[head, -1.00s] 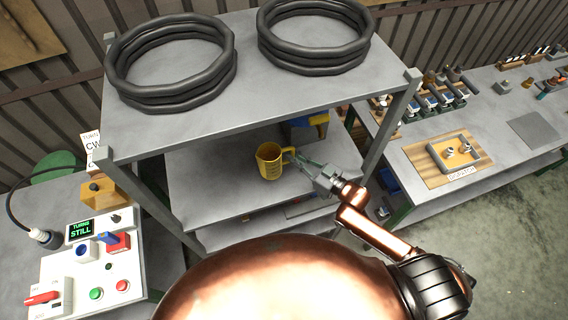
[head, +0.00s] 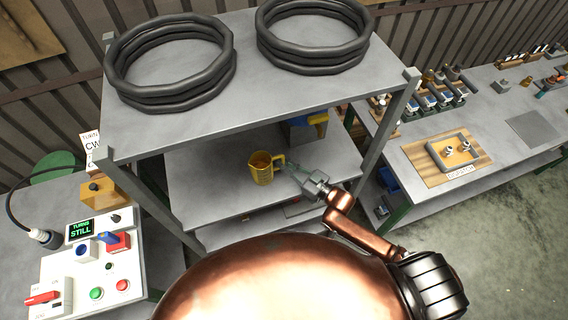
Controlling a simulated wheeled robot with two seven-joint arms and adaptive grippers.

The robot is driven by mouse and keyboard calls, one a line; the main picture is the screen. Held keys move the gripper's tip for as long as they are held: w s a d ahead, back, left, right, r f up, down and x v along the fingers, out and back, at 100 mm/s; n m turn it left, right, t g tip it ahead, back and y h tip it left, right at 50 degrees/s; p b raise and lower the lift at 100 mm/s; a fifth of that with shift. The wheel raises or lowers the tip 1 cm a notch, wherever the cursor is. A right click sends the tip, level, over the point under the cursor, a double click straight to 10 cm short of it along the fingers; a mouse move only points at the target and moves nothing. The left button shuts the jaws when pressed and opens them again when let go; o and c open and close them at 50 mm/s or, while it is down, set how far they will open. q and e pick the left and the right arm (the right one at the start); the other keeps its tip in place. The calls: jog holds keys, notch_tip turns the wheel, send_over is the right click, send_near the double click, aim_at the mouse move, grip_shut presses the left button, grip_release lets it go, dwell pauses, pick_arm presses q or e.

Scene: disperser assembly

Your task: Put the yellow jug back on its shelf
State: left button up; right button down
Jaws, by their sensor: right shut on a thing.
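The yellow jug (head: 262,170) is upright over the middle shelf (head: 208,172) of the grey rack, with its handle to the right. I cannot tell whether its base touches the shelf. My right gripper (head: 289,168) reaches in from the right and is shut on the jug's handle. My left gripper is out of view.
Above is the rack's top board (head: 240,75), bearing two black hose coils (head: 170,62). A blue and yellow object (head: 308,128) stands further back on the middle shelf. A rack post (head: 385,135) is right of my gripper. A control panel (head: 92,265) lies at left.

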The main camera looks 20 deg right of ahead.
jog(key=c, duration=2)
grip_release()
jog(key=shift+f, duration=0.1)
jog(key=shift+s+d, duration=0.1)
jog(key=shift+d, duration=0.05)
jog(key=b+v, duration=0.1)
jog(key=v, duration=1)
jog(key=shift+s+d+b, duration=0.2)
jog(key=shift+s+b, duration=0.1)
jog(key=shift+s, duration=0.05)
